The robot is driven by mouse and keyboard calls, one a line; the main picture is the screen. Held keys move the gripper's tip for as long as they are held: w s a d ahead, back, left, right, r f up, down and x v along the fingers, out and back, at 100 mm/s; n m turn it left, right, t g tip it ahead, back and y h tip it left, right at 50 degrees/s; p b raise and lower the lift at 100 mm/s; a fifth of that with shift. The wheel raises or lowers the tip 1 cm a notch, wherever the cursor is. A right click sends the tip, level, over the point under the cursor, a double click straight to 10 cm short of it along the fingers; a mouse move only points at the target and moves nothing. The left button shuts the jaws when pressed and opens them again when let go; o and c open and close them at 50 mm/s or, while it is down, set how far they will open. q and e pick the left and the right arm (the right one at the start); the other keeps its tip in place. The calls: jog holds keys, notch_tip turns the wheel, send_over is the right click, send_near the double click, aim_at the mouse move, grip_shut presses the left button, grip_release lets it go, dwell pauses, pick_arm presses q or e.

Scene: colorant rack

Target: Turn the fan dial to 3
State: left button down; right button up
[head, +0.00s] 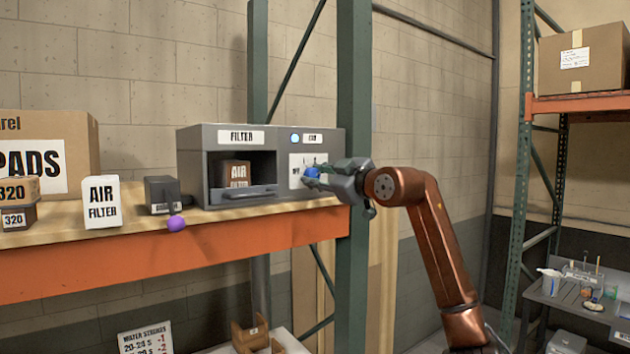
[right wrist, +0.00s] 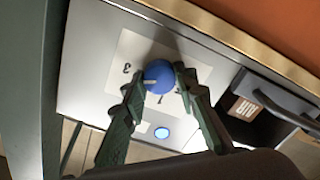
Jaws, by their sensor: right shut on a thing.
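The fan dial is a round blue knob (head: 311,173) on a white numbered plate at the right of the grey filter box (head: 190,160). My right gripper (head: 316,176) is at the box front, shut on the knob. In the right wrist view the blue knob (right wrist: 158,74) sits between the two green-grey fingers of my right gripper (right wrist: 157,83), one on each side. A small pale mark shows on the knob's lower left edge there. A 3 is readable on the plate to the left of the knob; other marks are partly hidden by the fingers. My left gripper is out of view.
A small blue light (head: 295,138) glows above the dial. Left of the dial, an open bay holds an air filter box (head: 237,173). A green post (head: 354,110) stands close by my right gripper. More boxes and a purple ball (head: 176,223) are further left.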

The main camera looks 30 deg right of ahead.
jog(key=shift+f+m, duration=0.2)
jog(key=shift+m, duration=0.6)
jog(key=shift+w+f, duration=0.1)
jog(key=o, duration=1.2)
jog(key=shift+s+d, duration=0.2)
jog(key=shift+c, duration=0.2)
jog(key=shift+a+r, duration=0.15)
jog(key=shift+r, duration=0.05)
jog(key=s+d, duration=0.1)
jog(key=s, duration=1.1)
